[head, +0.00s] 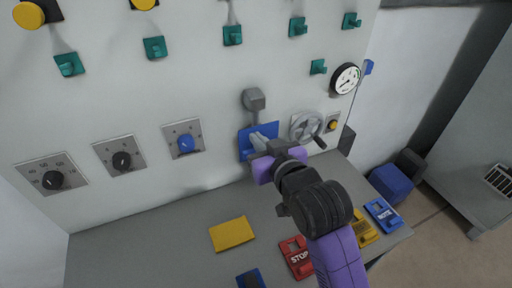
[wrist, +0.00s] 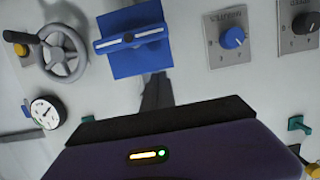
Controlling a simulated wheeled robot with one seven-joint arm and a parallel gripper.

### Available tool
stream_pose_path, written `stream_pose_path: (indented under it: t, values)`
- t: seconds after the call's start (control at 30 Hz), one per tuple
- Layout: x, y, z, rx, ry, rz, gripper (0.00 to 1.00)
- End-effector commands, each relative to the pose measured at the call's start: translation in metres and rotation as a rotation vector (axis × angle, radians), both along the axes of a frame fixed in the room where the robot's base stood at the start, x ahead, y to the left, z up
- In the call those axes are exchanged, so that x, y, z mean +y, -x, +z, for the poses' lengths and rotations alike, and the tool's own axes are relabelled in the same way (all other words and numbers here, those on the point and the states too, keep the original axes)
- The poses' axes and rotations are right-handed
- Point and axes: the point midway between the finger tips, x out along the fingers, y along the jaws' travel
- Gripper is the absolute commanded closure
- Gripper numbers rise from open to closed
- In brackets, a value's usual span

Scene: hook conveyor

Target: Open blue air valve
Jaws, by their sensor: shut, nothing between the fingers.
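The blue air valve shows as a blue plate (head: 244,142) on the white panel, partly hidden behind my gripper in the head view. My gripper (head: 262,143) is shut and empty, in front of the plate's lower part. I cannot tell whether its fingers touch the handle. In the wrist view the purple hand fills the bottom, and a dark shape between hand and plate is unclear.
A grey handwheel (head: 306,127) and a round gauge (head: 346,78) are right of the valve. A blue knob (head: 185,143) and dark knobs are left. A grey block (head: 254,99) juts out above. Below, the desk holds a yellow plate (head: 233,234) and a red STOP switch (head: 297,257).

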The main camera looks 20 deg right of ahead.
Motion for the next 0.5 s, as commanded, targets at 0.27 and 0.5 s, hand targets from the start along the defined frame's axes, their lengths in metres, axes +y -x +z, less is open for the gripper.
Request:
stream_pose_path:
  t: [0.27,0.5]
  values:
    - [0.0,-0.014,-0.032,0.004,0.0,0.0,1.0]
    - [0.0,-0.014,-0.044,0.0,0.0,0.0,1.0]
